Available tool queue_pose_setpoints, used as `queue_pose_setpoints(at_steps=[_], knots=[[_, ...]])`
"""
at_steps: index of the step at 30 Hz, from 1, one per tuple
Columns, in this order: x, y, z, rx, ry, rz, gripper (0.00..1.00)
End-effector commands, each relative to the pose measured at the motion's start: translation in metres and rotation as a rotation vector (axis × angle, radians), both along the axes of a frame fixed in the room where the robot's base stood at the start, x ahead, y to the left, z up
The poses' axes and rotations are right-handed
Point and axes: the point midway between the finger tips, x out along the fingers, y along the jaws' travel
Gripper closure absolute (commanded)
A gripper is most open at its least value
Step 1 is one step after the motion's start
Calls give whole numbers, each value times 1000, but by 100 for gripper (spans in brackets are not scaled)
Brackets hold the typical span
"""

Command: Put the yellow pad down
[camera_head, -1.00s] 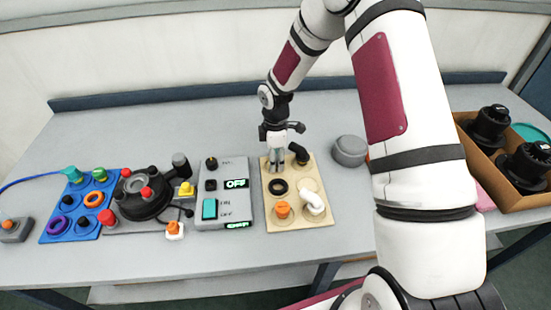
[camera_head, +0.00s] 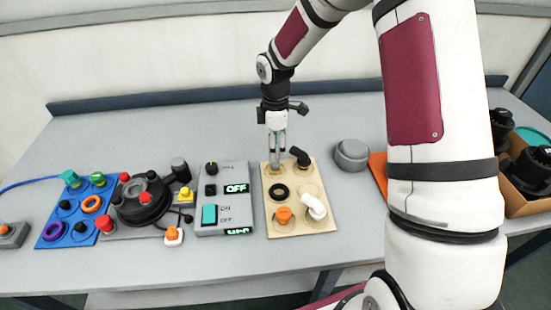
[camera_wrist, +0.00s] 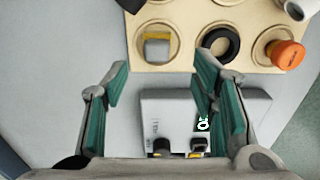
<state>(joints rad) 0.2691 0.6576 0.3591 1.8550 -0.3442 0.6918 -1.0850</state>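The yellow pad (camera_wrist: 157,47) shows in the wrist view as a small grey-white block with a yellow edge, inside a round recess of the beige board (camera_wrist: 180,68). In the head view, a bit of the pad's yellow (camera_head: 274,169) shows in the upper-left recess of the board (camera_head: 297,232), partly hidden by a finger. My gripper (camera_wrist: 160,90) is open and empty, with its teal-lined fingers wide apart. In the head view my gripper (camera_head: 278,150) points down above the pad's recess. The pad appears clear of both fingers.
The board also holds a black ring (camera_head: 278,192), an orange cap (camera_head: 284,214), a white elbow (camera_head: 314,206) and a black elbow (camera_head: 301,156). A grey control box (camera_head: 224,222) stands to the left, and a grey round part (camera_head: 351,154) to the right. The table behind is clear.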

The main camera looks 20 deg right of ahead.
Motion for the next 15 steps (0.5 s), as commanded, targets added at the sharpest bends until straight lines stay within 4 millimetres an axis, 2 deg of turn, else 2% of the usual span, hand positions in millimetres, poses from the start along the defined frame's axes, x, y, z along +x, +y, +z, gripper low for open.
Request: queue_pose_setpoints(at_steps=[1, 6, 15], knots=[[1, 0, 12, 0, -5, -1, 48], [1, 0, 42, 0, -4, -1, 48], [-4, 0, 71, -8, -10, -19, 48]])
